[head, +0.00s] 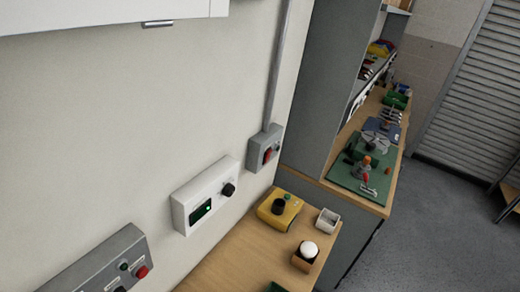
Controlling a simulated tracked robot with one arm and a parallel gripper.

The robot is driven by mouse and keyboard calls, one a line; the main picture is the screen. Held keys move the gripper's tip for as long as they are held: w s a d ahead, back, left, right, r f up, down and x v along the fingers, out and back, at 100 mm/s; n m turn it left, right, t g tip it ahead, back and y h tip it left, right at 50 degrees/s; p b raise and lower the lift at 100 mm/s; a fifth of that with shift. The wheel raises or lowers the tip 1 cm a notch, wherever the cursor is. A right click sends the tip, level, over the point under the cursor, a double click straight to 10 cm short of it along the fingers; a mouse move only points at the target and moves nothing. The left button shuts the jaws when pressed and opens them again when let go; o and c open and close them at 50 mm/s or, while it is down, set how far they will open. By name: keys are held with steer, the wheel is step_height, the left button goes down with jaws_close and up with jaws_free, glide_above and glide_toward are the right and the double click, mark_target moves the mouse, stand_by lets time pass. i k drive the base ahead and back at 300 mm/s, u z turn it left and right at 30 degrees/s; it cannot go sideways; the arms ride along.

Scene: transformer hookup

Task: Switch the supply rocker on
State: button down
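A grey wall box (266,146) with a red part (268,155) on its front is fixed to the wall at the end of a grey conduit. It may carry the supply rocker, but it is too small to tell which way the red part is set. A second grey box (90,268) at the lower left has a red knob or button (142,271), a small green button (124,266) and a dark one. My gripper is not in view.
A white wall unit (190,200) has a lit green display and a black knob (228,190). Grey floor (430,235) is clear at the right.

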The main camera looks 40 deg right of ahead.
mark_target(269, 153)
steer(key=u, duration=2.15)
steer(key=k, duration=1.2)
steer(key=z, duration=2.2)
